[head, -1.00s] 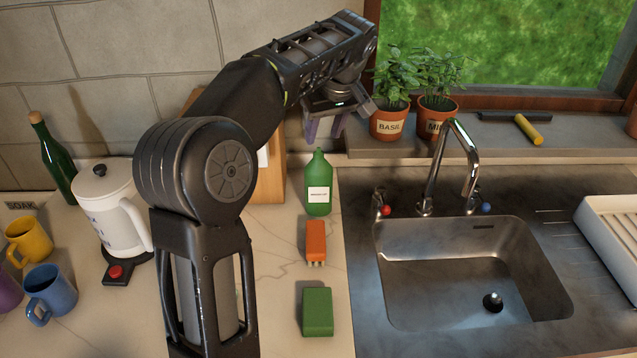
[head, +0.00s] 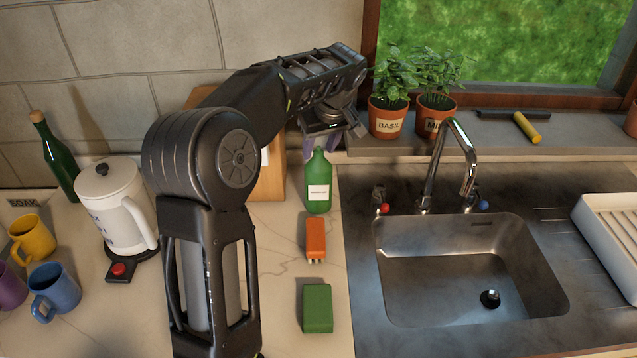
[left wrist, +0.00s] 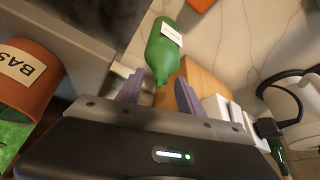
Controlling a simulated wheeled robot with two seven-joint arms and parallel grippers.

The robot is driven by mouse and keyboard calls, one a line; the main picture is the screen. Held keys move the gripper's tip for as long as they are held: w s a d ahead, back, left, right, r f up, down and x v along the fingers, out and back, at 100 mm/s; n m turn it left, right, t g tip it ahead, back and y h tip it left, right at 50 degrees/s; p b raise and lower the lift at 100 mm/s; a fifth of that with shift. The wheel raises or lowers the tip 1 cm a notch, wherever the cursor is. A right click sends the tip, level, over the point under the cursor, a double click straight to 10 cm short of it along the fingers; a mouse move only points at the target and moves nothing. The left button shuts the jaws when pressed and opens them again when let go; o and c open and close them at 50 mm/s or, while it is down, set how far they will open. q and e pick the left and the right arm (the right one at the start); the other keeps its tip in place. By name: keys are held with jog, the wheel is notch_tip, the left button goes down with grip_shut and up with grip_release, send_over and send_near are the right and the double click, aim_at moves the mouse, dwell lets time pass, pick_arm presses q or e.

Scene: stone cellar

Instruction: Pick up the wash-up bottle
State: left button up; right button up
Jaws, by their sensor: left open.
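The wash-up bottle (head: 318,181) is green with a white label and stands upright on the pale counter, left of the sink. In the left wrist view the bottle (left wrist: 163,48) has its narrow top pointing toward the gap between my fingers. My left gripper (head: 321,147) is open, with purple fingers, just above and around the bottle's top. In the left wrist view its fingers (left wrist: 158,92) are apart, one on each side of the bottle's top. Whether either finger touches it cannot be told. My right gripper is not in view.
An orange brush (head: 315,239) and a green sponge (head: 317,308) lie in front of the bottle. A wooden block (head: 268,178) stands close to its left. The basil pot (head: 388,118) is on the sill at right. The sink (head: 470,270) and tap (head: 432,180) are further right.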

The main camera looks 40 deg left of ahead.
pick_arm(q)
jog(key=shift+x, duration=1)
grip_shut()
jog(key=shift+r, duration=0.1)
dwell(0.9)
